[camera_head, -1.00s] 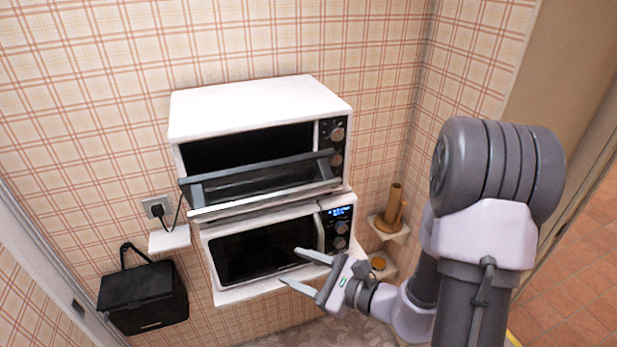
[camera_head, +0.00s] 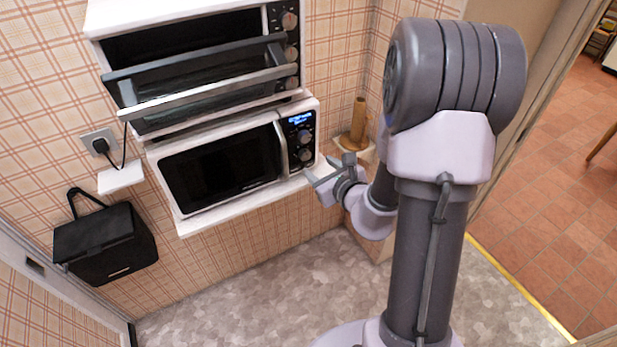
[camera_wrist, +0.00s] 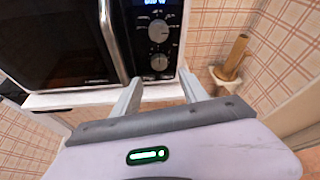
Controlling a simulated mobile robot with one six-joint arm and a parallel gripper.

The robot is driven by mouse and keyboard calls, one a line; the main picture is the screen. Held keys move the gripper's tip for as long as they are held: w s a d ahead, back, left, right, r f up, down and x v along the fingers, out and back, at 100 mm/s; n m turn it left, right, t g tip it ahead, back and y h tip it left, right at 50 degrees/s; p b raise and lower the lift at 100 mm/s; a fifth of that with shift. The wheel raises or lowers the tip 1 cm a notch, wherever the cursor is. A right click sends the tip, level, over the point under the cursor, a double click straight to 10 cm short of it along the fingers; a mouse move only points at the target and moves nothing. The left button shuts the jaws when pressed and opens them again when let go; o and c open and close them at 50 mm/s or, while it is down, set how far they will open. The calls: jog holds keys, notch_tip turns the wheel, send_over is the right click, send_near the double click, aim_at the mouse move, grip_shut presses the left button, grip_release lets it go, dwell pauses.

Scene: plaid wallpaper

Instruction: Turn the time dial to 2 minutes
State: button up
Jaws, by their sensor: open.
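The white microwave (camera_head: 222,165) has a dark door and, at its right, a black control panel with a lit blue display (camera_head: 300,118). Two round silver dials sit below the display: the upper dial (camera_wrist: 159,31) and the lower dial (camera_wrist: 159,62). In the head view they are the upper dial (camera_head: 305,137) and lower dial (camera_head: 306,155). The dial markings are too small to read. My gripper (camera_wrist: 160,80) is open and empty, in front of and below the panel. Its fingers point toward the lower dial, apparently apart from it.
A toaster oven (camera_head: 180,12) stands above the microwave, its glass door (camera_head: 200,80) tilted out over it. The microwave's white shelf (camera_head: 235,209) juts below. A brown wooden object (camera_head: 358,122) stands on a corner shelf at right. A black box (camera_head: 105,245) hangs at left.

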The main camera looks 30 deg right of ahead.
aim_at(307, 157)
jog(key=x, duration=0.7)
jog(key=shift+w+a+f, duration=0.1)
jog(key=shift+w, duration=0.3)
grip_shut()
